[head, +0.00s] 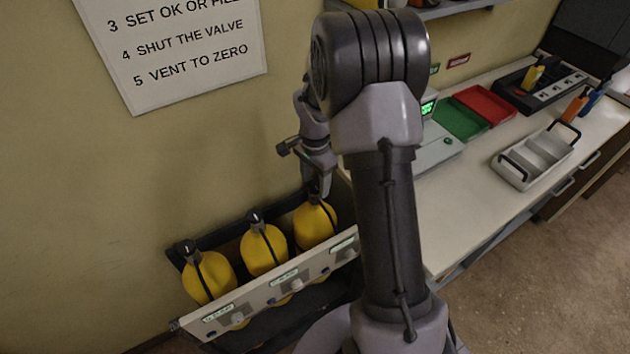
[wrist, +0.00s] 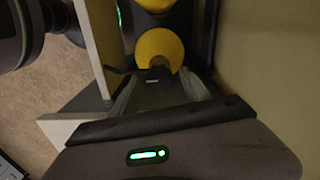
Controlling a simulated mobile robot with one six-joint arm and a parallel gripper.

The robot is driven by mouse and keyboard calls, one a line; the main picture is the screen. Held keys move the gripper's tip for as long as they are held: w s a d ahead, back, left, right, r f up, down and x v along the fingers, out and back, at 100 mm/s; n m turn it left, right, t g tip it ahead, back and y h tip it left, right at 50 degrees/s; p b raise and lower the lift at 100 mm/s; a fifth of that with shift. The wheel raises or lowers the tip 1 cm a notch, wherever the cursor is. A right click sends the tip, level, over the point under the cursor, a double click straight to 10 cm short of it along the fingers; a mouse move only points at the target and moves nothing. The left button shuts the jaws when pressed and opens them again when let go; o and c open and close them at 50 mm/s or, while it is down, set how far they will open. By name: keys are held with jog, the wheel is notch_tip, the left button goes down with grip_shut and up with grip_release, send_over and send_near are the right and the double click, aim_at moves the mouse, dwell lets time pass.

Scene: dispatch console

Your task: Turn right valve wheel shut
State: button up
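Three yellow cylinders with black valves on top stand in a rack. The right cylinder (head: 315,226) is nearest my arm, and its valve wheel (wrist: 158,74) shows dark in the wrist view. In the head view that valve is mostly hidden by my gripper (head: 318,187), which points down at it from above. In the wrist view my gripper (wrist: 162,92) has its two fingers apart, one on each side of the valve's line. I cannot tell whether either finger touches the wheel. The middle cylinder (head: 264,251) and left cylinder (head: 209,277) stand to the left.
The rack's pale labelled front panel (head: 270,290) runs along the cylinders. The wall is close behind them, with an instruction sign (head: 175,45) above. A bench (head: 440,215) to the right carries a green tray (head: 461,119), a red tray (head: 485,104) and a handled caddy (head: 537,158).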

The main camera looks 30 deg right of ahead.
aim_at(315, 185)
notch_tip(315, 185, up, 17)
jog(key=p, duration=0.4)
jog(key=shift+r+p, duration=0.15)
jog(key=shift+p, duration=0.15)
